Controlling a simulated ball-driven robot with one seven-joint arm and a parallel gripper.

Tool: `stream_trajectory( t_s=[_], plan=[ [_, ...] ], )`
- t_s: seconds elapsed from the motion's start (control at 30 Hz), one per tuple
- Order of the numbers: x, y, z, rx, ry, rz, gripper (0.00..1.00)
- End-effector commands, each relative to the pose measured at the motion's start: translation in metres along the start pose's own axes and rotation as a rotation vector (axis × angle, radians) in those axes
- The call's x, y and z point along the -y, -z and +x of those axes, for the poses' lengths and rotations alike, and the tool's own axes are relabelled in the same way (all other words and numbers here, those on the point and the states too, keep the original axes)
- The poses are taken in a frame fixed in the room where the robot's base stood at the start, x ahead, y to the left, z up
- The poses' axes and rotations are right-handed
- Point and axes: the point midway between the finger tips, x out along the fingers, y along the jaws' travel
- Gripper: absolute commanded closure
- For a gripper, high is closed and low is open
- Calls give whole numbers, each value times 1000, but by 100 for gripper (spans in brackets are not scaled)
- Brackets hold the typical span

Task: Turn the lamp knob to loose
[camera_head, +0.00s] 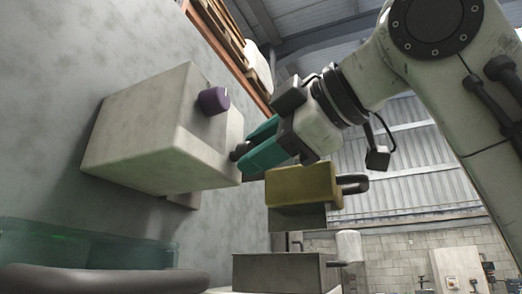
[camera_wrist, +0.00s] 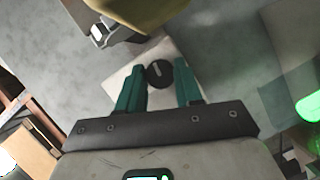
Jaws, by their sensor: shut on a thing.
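A pale, scuffed box (camera_head: 140,135) is mounted on the grey wall. It carries a purple knob (camera_head: 213,100) and a dark round knob (camera_head: 238,153) near its edge facing my gripper. In the wrist view the dark knob (camera_wrist: 159,73) has a light line across its face, tilted from upright. My gripper (camera_head: 257,146) has teal fingers and is shut on the dark knob, with a finger on either side of it in the wrist view (camera_wrist: 159,84). The purple knob stands apart from the fingers. No label shows which knob is the lamp's or which setting means loose.
An olive-yellow block (camera_head: 302,184) with a dark handle is just below my gripper, close to it. Below that stands a grey box (camera_head: 285,272). A green translucent container (camera_head: 85,248) is at lower left. Wooden shelving (camera_head: 228,40) runs above the pale box.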

Motion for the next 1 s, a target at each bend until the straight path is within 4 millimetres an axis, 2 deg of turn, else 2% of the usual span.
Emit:
stream_trajectory(
  t_s=[1.0],
  plan=[
    [6, -4, 1, 0, -364, -886, 96]
  ],
)
